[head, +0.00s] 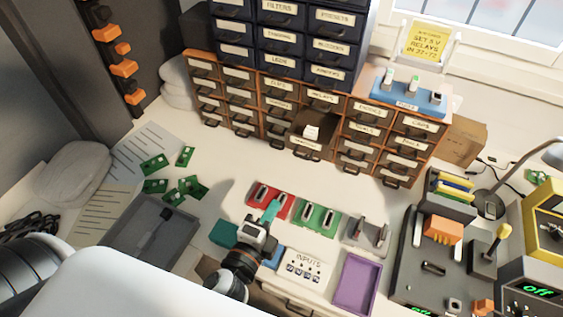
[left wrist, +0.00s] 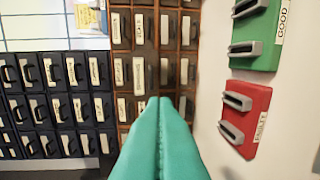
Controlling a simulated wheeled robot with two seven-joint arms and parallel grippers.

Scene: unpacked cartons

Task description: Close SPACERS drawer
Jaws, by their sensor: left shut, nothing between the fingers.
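An orange-brown drawer cabinet (head: 343,140) stands at the back of the bench. One of its drawers (head: 305,146) in the lower middle is pulled out, with a pale item inside; its front label is too small to read surely. My left gripper (head: 272,210) has teal fingers, shut and empty, in front of the cabinet and apart from the open drawer. In the left wrist view the shut fingers (left wrist: 161,110) point at the cabinet's drawer fronts (left wrist: 150,50) and hide part of them. My right gripper is not in view.
A dark blue drawer cabinet (head: 283,42) stands on top. Red (head: 284,213) and green (head: 311,219) holders lie close to my left gripper. A grey tray (head: 148,234), green circuit boards (head: 187,187) and a purple tray (head: 357,284) are nearby.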

